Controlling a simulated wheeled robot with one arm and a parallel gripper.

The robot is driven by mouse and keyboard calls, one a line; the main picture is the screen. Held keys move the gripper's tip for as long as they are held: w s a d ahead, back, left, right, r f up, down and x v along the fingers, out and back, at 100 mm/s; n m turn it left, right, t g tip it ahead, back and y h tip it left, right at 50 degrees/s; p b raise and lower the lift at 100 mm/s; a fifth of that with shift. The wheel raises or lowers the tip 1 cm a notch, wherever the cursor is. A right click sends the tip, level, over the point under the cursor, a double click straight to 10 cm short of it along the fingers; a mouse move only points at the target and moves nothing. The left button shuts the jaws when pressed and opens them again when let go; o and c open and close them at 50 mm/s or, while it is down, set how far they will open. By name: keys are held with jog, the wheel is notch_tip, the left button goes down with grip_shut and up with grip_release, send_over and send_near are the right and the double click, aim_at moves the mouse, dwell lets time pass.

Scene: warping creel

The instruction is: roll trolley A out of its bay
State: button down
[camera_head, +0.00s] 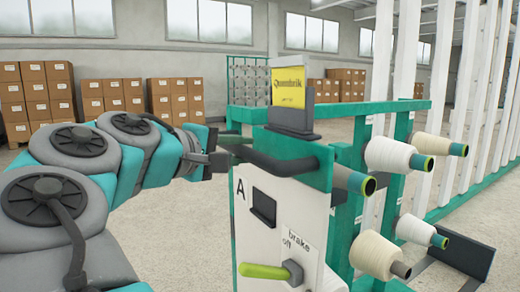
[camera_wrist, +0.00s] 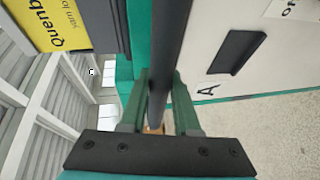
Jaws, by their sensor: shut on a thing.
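Trolley A (camera_head: 250,232) has a white end panel marked "A" and a teal frame; the panel also shows in the wrist view (camera_wrist: 263,62). A dark handle bar (camera_head: 275,167) crosses its top. My gripper (camera_head: 222,157) is shut on the left part of this bar. In the wrist view the bar (camera_wrist: 172,45) runs between the two fingers (camera_wrist: 160,100). A green brake lever (camera_head: 263,271) on the panel points left, below labels reading "off" and "brake". The trolley's wheels are out of view.
Cream yarn cones (camera_head: 387,155) stick out from the trolley's right side. A yellow card (camera_head: 288,87) stands on top. White posts on a teal rail (camera_head: 462,200) line the right. Boxes (camera_head: 115,97) stack along the far wall. Open floor lies behind, left of the posts.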

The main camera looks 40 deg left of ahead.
jog(key=shift+s+a+f, duration=0.1)
jog(key=shift+s+f, duration=0.05)
jog(key=shift+f, duration=0.05)
jog(key=c, duration=0.9)
grip_release()
jog(key=shift+s, duration=0.15)
jog(key=shift+o, duration=1.2)
jog(key=shift+r, duration=0.15)
